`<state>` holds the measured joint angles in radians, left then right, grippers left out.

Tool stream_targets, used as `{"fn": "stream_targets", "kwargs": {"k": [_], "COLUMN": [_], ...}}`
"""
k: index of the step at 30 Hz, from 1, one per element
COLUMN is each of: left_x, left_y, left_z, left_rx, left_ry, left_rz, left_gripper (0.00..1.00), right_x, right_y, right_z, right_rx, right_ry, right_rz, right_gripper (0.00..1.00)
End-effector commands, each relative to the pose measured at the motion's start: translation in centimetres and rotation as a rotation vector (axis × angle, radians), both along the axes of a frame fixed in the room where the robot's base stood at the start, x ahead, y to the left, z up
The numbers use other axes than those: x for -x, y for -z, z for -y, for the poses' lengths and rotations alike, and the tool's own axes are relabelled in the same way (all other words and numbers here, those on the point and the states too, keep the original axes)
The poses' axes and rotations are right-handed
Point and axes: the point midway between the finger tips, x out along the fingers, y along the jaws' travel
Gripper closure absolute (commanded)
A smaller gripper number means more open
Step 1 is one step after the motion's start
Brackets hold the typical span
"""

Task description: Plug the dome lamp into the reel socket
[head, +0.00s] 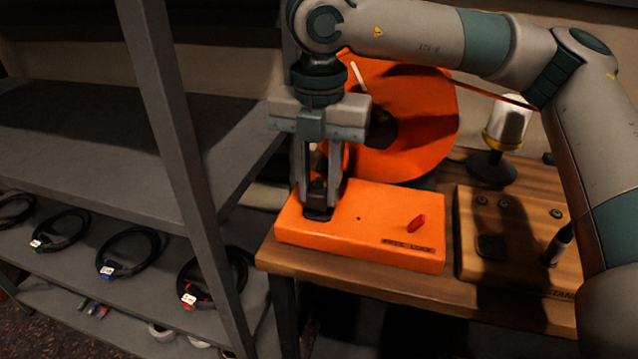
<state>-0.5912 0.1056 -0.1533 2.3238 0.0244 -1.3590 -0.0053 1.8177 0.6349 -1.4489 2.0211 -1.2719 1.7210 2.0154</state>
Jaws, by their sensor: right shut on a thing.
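The orange reel (425,110) stands on the wooden desk, with an orange box (365,232) in front of it. My right gripper (318,200) points down over the left end of the box. Its fingers are shut on a dark plug (318,190), which sits at a dark socket (318,213) on the box top. I cannot tell how deep the plug sits. A lamp with a white shade and yellow band (508,122) stands behind on the right, partly behind my arm. My left gripper is not in view.
A red switch (416,224) sticks up from the box top. A wooden block (490,225) with a dark upright peg (557,245) lies to the right. A grey shelf rack (180,150) with coiled cables (130,252) stands close on the left.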

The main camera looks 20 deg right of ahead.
Motion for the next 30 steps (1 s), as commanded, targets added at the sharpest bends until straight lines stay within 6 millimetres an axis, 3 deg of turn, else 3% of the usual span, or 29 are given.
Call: {"fn": "stream_targets", "kwargs": {"k": [26, 27, 29, 30], "left_x": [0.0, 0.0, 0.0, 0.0], "left_y": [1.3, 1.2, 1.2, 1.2], "left_z": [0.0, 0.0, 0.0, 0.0], "left_rx": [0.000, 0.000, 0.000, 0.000], "left_ry": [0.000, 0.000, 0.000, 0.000], "left_rz": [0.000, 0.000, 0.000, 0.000], "left_gripper": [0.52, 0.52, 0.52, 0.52], "right_x": [0.0, 0.0, 0.0, 0.0], "right_y": [1.3, 1.2, 1.2, 1.2], "right_z": [0.0, 0.0, 0.0, 0.0], "right_rx": [0.000, 0.000, 0.000, 0.000], "right_ry": [0.000, 0.000, 0.000, 0.000], "right_rz": [0.000, 0.000, 0.000, 0.000], "right_gripper": [1.00, 0.65, 0.52, 0.52]}}
